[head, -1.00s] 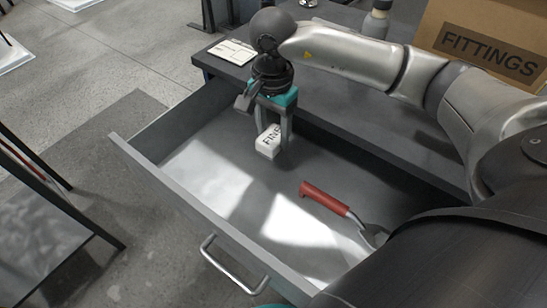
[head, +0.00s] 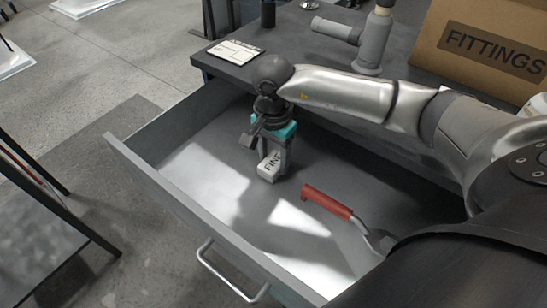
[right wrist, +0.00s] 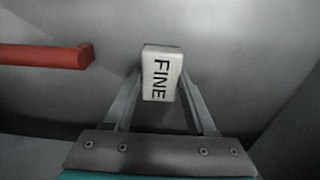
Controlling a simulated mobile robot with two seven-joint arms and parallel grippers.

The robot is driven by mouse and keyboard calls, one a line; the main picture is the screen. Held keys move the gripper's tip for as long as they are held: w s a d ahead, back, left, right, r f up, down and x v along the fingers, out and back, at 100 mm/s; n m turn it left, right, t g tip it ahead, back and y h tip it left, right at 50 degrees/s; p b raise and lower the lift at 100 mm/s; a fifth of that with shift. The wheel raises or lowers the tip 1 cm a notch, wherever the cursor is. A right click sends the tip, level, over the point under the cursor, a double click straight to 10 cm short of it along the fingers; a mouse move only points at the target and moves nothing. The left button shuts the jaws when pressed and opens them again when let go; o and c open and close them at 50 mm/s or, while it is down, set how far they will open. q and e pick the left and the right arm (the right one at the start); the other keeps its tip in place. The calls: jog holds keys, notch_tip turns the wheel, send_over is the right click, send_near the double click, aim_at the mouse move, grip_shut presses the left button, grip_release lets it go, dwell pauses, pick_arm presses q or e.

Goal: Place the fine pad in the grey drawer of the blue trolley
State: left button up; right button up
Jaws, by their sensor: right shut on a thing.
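The fine pad (head: 268,169) is a small white block marked "FINE". It also shows in the right wrist view (right wrist: 161,73), between the two fingers. My right gripper (head: 274,165) is shut on it and holds it low inside the open grey drawer (head: 190,220). I cannot tell whether the pad touches the drawer floor. My left gripper is not in view.
A tool with a red handle (head: 326,202) lies in the drawer to the right of the pad. On the dark top behind stand a "FITTINGS" box (head: 490,45), a grey power tool (head: 368,45) and a white card (head: 233,51). The drawer's left part is clear.

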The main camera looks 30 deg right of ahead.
aim_at(273, 161)
jog(key=o, duration=1.2)
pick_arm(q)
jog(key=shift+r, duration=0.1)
pick_arm(e)
jog(key=shift+r, duration=0.15)
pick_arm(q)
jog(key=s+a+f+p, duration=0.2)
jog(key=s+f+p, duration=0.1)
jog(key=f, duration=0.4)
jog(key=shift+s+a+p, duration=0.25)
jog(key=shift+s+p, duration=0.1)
pick_arm(e)
notch_tip(273, 161, up, 12)
jog(key=shift+f, duration=0.1)
